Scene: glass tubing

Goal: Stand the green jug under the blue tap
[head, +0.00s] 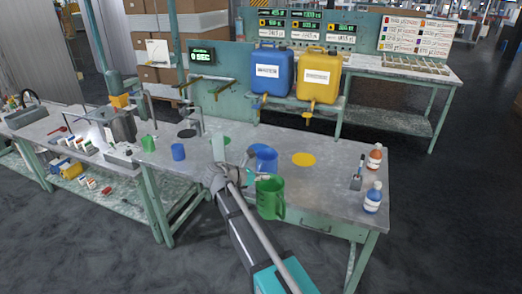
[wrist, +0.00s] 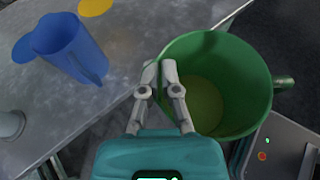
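The green jug (head: 270,198) is upright at the front of the bench. In the wrist view I look down into the open green jug (wrist: 222,85), its handle on the right. My gripper (wrist: 159,75) has its fingers on either side of the near left rim, closed on the jug wall. The jug overlaps the bench edge, with floor below it in the wrist view. The blue tap (head: 258,104) hangs below the blue container (head: 272,70) at the back. A blue jug (head: 265,158) stands at the blue disc, covering part of it; it also shows in the wrist view (wrist: 72,48).
A yellow container (head: 318,75) with a yellow tap (head: 308,115) stands right of the blue one. A yellow disc (head: 303,159) lies on the bench (head: 335,185). Two bottles stand at the right end.

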